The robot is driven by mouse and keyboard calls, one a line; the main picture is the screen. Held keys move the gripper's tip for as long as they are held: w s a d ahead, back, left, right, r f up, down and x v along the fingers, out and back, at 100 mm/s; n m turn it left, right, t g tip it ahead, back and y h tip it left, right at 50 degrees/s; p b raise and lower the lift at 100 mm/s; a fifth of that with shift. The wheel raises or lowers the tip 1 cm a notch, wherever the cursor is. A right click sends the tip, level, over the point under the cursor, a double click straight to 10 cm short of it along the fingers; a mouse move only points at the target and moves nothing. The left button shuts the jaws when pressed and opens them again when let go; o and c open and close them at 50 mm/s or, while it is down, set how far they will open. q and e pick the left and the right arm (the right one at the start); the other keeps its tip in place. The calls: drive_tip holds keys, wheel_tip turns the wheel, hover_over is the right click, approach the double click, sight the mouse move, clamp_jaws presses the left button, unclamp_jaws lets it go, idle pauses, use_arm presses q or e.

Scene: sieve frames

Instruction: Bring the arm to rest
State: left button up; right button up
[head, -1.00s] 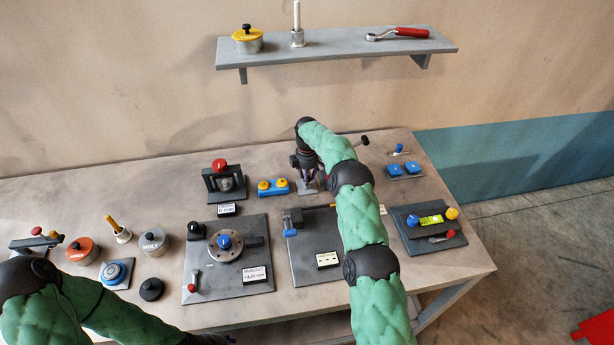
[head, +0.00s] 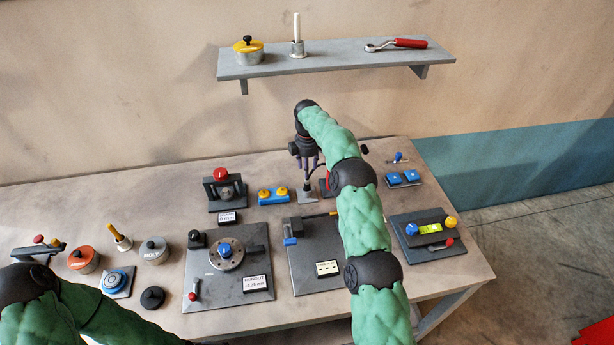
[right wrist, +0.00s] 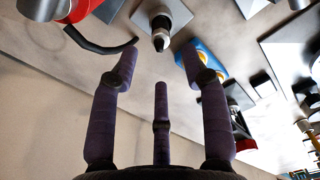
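My right arm reaches over the bench, and its gripper (head: 308,166) hangs fingers-down near the back middle. In the right wrist view the gripper (right wrist: 160,65) has its fingers spread with nothing between them. A small grey plate with an upright post (head: 307,194) stands just below the fingertips in the head view. The post also shows beyond the fingers in the right wrist view (right wrist: 160,38), apart from them. My left arm crosses the lower left corner, and its gripper is out of view.
The bench (head: 130,190) holds several fixtures. A blue block with yellow knobs (head: 273,195) is left of the post. A red device with a black lever, partly hidden by my right arm, is right of it. A wall shelf (head: 340,60) hangs behind, above the gripper.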

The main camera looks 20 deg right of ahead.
drive_tip(key=shift+r, duration=0.85)
